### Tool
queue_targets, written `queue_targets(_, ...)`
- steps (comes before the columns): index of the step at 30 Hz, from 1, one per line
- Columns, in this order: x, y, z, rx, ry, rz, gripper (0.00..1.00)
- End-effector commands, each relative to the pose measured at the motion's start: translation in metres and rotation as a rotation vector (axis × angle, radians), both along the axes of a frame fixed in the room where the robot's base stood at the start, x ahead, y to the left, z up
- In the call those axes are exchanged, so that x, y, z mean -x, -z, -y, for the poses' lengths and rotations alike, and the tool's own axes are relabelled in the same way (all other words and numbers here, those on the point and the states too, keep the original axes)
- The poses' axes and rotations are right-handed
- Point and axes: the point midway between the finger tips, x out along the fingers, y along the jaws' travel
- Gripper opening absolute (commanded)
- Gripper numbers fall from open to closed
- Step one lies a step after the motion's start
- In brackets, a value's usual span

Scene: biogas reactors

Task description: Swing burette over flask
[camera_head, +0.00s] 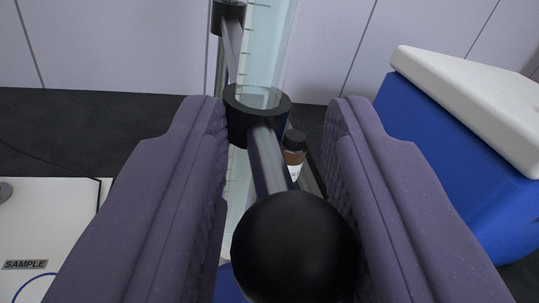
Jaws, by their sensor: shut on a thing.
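The burette (268,48) is a clear graduated tube that stands upright at the upper middle, ahead of my gripper. Black clamps (247,113) on grey rods hold it. A grey rod runs from the lower clamp toward me and ends in a black ball knob (293,250). My gripper (283,170) has two purple padded fingers, one on each side of this knob and rod, and is shut on the knob. The flask cannot be made out. The lower part of the burette is largely hidden by the clamp, rod and finger.
A blue cooler box with a white lid (478,105) stands close at the right. A small brown bottle with a black cap (293,152) is behind the rod. A white surface labelled SAMPLE (62,225) lies at the left. A pale panelled wall is behind.

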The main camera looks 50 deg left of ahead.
Motion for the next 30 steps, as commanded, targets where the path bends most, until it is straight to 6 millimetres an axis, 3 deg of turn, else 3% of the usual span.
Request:
queue_targets(3,-0.002,-0.006,0.001,-0.011,0.005,0.010,0.00)
queue_targets(4,-0.002,-0.006,0.001,-0.011,0.005,0.010,0.36)
queue_targets(6,-0.002,-0.005,0.001,-0.009,0.005,0.009,0.52)
queue_targets(17,0.002,-0.003,0.004,-0.003,0.002,0.004,0.52)
queue_targets(25,0.031,-0.006,0.046,-0.003,0.005,0.005,0.52)
queue_targets(30,0.039,0.001,0.059,-0.005,0.003,0.011,0.52)
